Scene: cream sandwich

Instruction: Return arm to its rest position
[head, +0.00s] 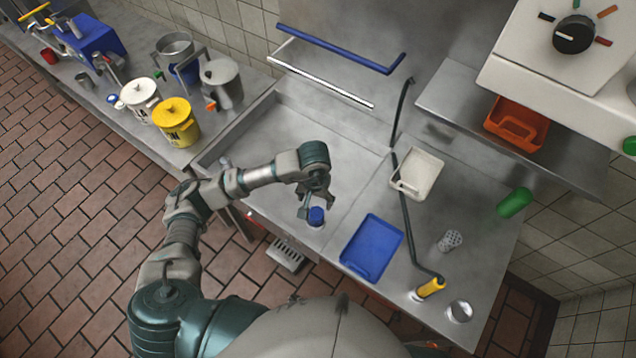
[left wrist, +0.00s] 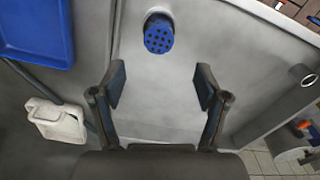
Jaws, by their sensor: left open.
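My left gripper (head: 314,199) reaches in from the left in the head view, over the steel counter near the divider of the sink area. Its two fingers stand wide apart and empty in the left wrist view (left wrist: 160,90). A blue cylinder with a dotted top (head: 316,215) stands just beyond the fingertips, apart from them. It also shows at the top middle of the left wrist view (left wrist: 159,36). My right gripper is not in the frames.
A blue tray (head: 371,248), a cream container (head: 418,174), a green cylinder (head: 514,203) and a yellow-handled hose (head: 431,288) are to the right. A yellow pot (head: 176,124), a white pot (head: 140,97) and a steel pot (head: 223,84) stand at the left. Tiled floor lies left.

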